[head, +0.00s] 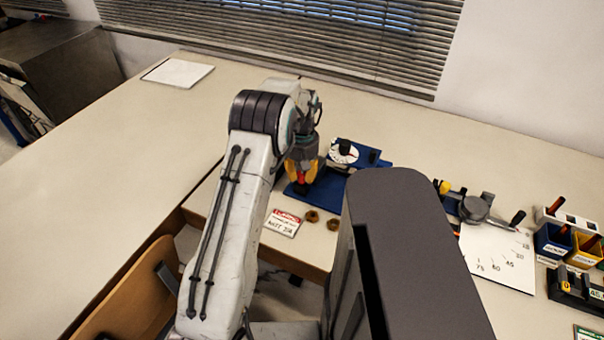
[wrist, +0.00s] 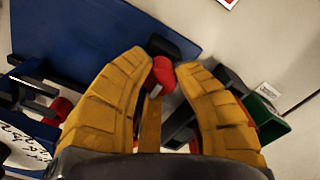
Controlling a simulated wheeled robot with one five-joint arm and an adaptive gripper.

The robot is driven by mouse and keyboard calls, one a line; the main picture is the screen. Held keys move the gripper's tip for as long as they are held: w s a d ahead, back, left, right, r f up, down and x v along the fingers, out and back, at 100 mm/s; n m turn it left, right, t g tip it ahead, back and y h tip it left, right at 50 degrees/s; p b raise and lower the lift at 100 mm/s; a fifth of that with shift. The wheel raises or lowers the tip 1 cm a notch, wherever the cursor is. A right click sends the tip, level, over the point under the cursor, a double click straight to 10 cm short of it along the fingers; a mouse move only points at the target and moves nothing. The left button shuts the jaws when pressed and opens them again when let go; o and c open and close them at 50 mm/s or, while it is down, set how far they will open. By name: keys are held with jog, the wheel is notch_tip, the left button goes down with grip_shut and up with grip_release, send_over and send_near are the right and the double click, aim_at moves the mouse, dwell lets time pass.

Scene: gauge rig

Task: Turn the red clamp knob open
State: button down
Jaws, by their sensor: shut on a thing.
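The red clamp knob (wrist: 163,72) sits between the fingertips of my gripper (wrist: 162,70) in the wrist view, with a dark part just beyond it. My gripper's yellow fingers are closed around the knob, one on each side. In the head view my gripper (head: 301,172) points down at the left part of the blue gauge rig base (head: 330,185), and a bit of red shows at its tips. The white round dial (head: 344,151) stands on the rig just right of my gripper. My fingers and wrist hide much of the clamp.
A red-and-white sign card (head: 282,223) and two small brown pieces (head: 322,217) lie in front of the rig. To the right are a white angle-marked sheet (head: 497,258) and small bins (head: 553,240). The table's left side is mostly clear, with a paper (head: 178,73) at the back.

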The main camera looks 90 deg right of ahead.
aim_at(302, 174)
jog(key=shift+a+f, duration=0.1)
jog(key=shift+f, duration=0.05)
jog(key=c, duration=1.2)
grip_release()
notch_tip(302, 174, up, 12)
dwell(0.3)
